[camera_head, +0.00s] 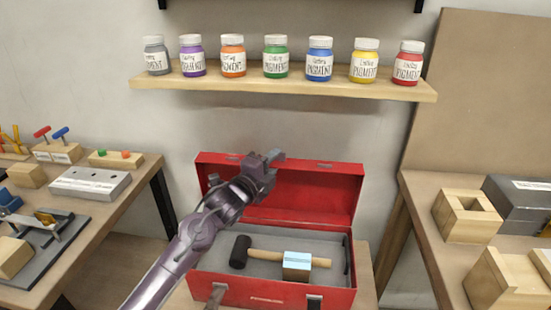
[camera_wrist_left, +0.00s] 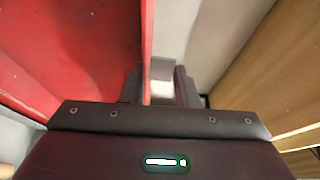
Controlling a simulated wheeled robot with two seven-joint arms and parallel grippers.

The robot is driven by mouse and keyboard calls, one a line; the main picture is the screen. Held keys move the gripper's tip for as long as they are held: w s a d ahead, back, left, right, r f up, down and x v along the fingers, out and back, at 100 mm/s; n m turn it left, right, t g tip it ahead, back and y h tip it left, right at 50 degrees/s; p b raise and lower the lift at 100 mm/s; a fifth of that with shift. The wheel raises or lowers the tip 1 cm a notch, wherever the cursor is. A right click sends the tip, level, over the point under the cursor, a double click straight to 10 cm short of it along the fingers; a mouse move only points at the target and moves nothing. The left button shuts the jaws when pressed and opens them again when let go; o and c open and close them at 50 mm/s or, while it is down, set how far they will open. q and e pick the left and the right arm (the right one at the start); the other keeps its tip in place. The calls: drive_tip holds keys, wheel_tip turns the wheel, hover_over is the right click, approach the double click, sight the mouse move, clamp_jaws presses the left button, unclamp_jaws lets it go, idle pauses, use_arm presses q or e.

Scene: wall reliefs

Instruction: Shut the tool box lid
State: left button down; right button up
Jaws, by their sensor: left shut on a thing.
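The red tool box (camera_head: 268,292) stands low in the middle of the head view. Its red lid (camera_head: 310,195) is open and raised at the back; in the left wrist view the lid (camera_wrist_left: 70,50) fills the left side. My left gripper (camera_head: 265,163) is at the lid's upper edge, left of its middle. It is shut on that edge, with the red panel running between its fingers (camera_wrist_left: 162,88) in the left wrist view. My right gripper is not seen.
A shelf (camera_head: 290,87) with several pigment jars is on the wall above the lid. A left table (camera_head: 130,190) holds tools and blocks. A right table (camera_head: 425,190) holds wooden blocks and a grey box (camera_head: 520,200). Open air lies between lid and shelf.

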use_arm(q)
drive_tip(key=s+a+f+p, duration=0.1)
drive_tip(key=s, duration=0.5)
drive_tip(key=shift+s+f, duration=0.2)
drive_tip(key=shift+f, duration=0.1)
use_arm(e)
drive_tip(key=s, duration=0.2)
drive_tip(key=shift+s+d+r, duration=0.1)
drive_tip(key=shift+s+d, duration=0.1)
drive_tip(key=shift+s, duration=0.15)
use_arm(q)
drive_tip(key=shift+a+f, duration=0.1)
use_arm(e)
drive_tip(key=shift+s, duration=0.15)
use_arm(q)
drive_tip(key=c, duration=1.3)
unclamp_jaws()
drive_tip(key=shift+o, duration=0.5)
